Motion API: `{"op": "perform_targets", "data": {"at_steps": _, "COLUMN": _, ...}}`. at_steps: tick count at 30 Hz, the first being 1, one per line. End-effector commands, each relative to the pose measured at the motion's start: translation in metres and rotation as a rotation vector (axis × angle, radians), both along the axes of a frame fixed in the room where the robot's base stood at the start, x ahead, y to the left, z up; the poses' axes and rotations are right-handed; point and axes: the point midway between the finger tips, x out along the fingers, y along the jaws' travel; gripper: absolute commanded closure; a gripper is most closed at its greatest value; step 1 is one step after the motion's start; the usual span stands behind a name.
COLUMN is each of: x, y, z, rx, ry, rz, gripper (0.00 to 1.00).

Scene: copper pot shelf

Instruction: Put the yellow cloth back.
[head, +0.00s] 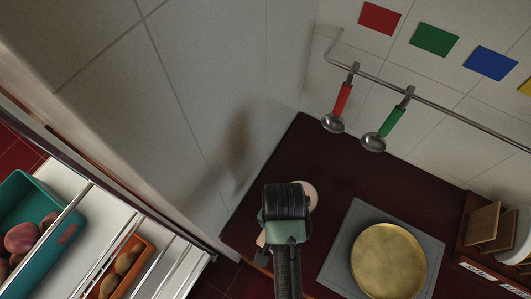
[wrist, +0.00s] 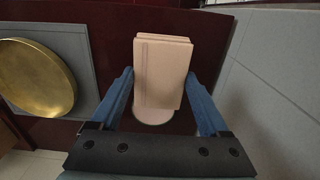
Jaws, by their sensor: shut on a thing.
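My gripper (wrist: 160,78) has its two blue fingers on either side of a pale peach, block-like thing (wrist: 163,62) and is shut on it. The thing has flat faces and a step or fold along its left and top edges. I cannot tell whether it is a folded cloth, and nothing in view is clearly a yellow cloth. A round pale disc (wrist: 153,117) shows partly below it in the wrist view. In the head view my gripper (head: 268,240) is mostly hidden by my wrist, over the dark red counter (head: 325,170); a sliver of peach shows at its left.
A brass-coloured round pan (head: 388,262) sits on a grey plate (head: 345,230). Red (head: 342,98) and green (head: 391,122) handled ladles hang from a wall rail (head: 440,108). Coloured squares, including a yellow one (head: 526,87), are above. A rack with wooden boards (head: 482,222) stands right.

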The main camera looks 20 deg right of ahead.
Motion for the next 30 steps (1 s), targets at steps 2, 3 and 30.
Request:
{"op": "perform_targets", "data": {"at_steps": 2, "x": -0.001, "y": 0.000, "z": -0.010, "rx": 0.002, "ry": 0.005, "rz": -0.001, "gripper": 0.66}}
{"op": "perform_targets", "data": {"at_steps": 3, "x": -0.002, "y": 0.000, "z": -0.017, "rx": 0.002, "ry": 0.007, "rz": 0.000, "gripper": 0.66}}
{"op": "perform_targets", "data": {"at_steps": 30, "x": 0.000, "y": 0.000, "z": -0.098, "rx": 0.000, "ry": 0.000, "rz": 0.003, "gripper": 0.66}}
